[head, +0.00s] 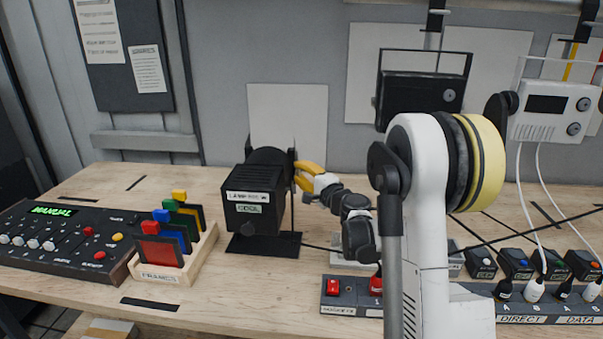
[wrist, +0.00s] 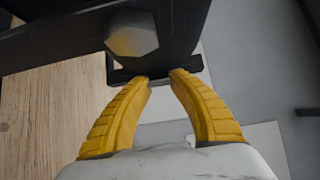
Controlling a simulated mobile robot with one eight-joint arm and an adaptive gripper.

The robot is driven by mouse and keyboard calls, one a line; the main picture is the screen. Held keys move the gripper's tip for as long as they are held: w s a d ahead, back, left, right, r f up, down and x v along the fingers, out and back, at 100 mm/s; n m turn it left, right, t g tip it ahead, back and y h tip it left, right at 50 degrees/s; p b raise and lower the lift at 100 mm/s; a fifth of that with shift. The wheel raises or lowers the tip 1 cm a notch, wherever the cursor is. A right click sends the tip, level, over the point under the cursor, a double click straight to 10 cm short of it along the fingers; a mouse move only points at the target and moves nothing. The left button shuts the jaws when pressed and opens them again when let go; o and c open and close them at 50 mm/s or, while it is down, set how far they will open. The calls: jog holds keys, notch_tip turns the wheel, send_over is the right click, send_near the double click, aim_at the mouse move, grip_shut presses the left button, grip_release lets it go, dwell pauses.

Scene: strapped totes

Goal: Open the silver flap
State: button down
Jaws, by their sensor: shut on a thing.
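I cannot make out a silver flap in either view. A black lamp-like box (head: 255,205) with white and green labels stands on the bench on a black base. My gripper (head: 298,174) reaches it from the right, its yellow fingers at the box's upper right side. In the wrist view my gripper (wrist: 164,77) has its fingertips close together on a thin dark edge piece (wrist: 125,76). A grey hexagonal knob (wrist: 133,35) sits on the dark body just beyond the fingertips. The far side of the box is hidden.
A wooden rack (head: 168,273) of coloured frames stands left of the box, beside a black control panel (head: 65,240). The bench front (head: 235,290) is clear in the middle.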

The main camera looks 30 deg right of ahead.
jog(key=shift+w+a+m+h, duration=0.1)
jog(key=shift+a+m+h, duration=0.1)
jog(key=shift+m+h, duration=0.45)
jog(key=shift+h, duration=0.25)
jog(key=c, duration=1.1)
grip_release()
jog(key=shift+d, duration=0.1)
jog(key=shift+c, duration=0.2)
jog(key=s, duration=1.2)
jog(key=shift+a, duration=0.2)
jog(key=shift+c, duration=0.2)
